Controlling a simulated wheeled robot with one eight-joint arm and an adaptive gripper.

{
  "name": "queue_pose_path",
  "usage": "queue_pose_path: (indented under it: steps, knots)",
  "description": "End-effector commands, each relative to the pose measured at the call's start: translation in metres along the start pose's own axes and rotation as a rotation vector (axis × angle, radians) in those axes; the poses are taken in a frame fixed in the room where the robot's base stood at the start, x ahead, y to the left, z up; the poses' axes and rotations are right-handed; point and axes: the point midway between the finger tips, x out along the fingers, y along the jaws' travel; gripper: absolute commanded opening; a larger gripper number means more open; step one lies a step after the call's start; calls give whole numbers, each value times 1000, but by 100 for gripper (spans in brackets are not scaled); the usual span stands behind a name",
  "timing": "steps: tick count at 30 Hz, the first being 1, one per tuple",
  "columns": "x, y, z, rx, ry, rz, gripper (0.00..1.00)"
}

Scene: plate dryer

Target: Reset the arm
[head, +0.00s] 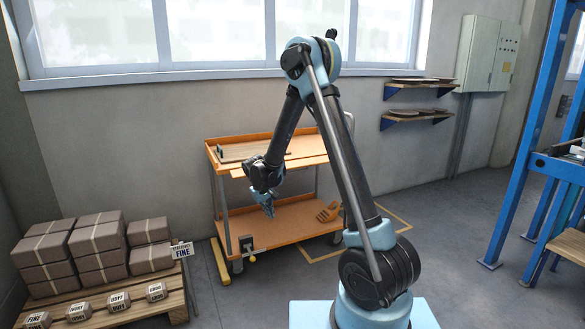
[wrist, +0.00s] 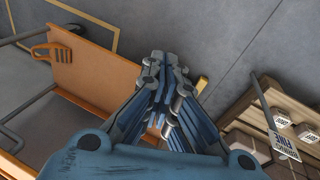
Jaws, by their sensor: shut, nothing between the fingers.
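My arm rises from its base in the head view and bends down to the left at its top joint. My gripper (head: 268,209) hangs in front of the orange cart (head: 290,221), pointing down, with no contact visible. In the wrist view my gripper (wrist: 165,62) shows its blue fingers drawn together, shut and empty. The cart's lower shelf (wrist: 90,75) lies to the left of the fingers there.
A pallet (head: 110,313) with stacked brown boxes (head: 97,234) stands at the left, with a sign (head: 182,250) at its corner. Wall shelves (head: 415,117) hold plates. A blue frame (head: 535,140) stands at right. The floor (head: 455,225) between is clear.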

Motion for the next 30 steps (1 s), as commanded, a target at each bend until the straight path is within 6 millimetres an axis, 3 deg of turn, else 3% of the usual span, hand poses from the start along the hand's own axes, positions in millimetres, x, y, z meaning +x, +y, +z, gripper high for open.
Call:
queue_pose_path:
  steps: [3,15,30]
  knots:
    - [-25,25,19,30,-5,-10,0]
    - [-94,88,91,125,-14,-48,0]
    - [-155,132,201,245,-19,-92,0]
